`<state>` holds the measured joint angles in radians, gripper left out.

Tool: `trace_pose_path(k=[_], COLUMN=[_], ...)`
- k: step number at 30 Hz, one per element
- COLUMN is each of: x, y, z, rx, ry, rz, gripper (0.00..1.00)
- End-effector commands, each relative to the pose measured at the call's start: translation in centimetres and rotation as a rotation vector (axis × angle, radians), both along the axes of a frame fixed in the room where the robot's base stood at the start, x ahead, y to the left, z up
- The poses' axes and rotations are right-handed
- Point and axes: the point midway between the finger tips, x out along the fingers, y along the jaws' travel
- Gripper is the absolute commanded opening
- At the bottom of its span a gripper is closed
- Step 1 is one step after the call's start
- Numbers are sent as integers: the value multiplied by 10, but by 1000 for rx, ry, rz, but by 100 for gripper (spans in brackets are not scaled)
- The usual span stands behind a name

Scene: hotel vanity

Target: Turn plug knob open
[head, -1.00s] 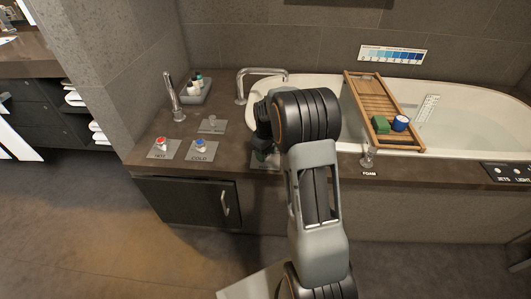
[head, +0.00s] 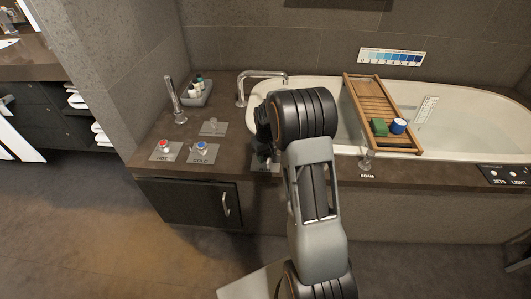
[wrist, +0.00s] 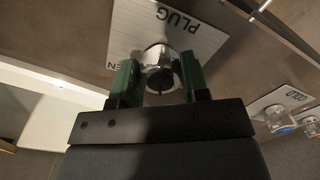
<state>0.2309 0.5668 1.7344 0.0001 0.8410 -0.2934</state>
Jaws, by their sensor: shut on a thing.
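The chrome plug knob (wrist: 160,58) sits on a pale plate (wrist: 205,42) lettered PLUG, upside down in the wrist view. Part of another word, ending in EN, shows beside the left finger. My gripper (wrist: 158,72) has its green fingers on both sides of the knob and is shut on it. A dark line shows on the knob's near face. In the head view the plug plate (head: 262,166) is partly covered by my arm, and the knob cannot be made out there.
Hot (head: 164,146) and cold (head: 201,147) knobs stand to the left on the counter. The faucet spout (head: 243,86) rises behind. A foam knob (head: 366,160) is to the right. A wooden bath tray (head: 383,104) spans the tub.

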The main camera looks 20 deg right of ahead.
Motion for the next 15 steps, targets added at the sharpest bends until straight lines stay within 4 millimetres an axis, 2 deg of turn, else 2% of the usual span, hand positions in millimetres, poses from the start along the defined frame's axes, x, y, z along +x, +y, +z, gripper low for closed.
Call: trace_pose_path(k=[15], x=[1], y=[1], z=[3], rx=[-1], ry=[-2], rz=[-488], gripper=[18])
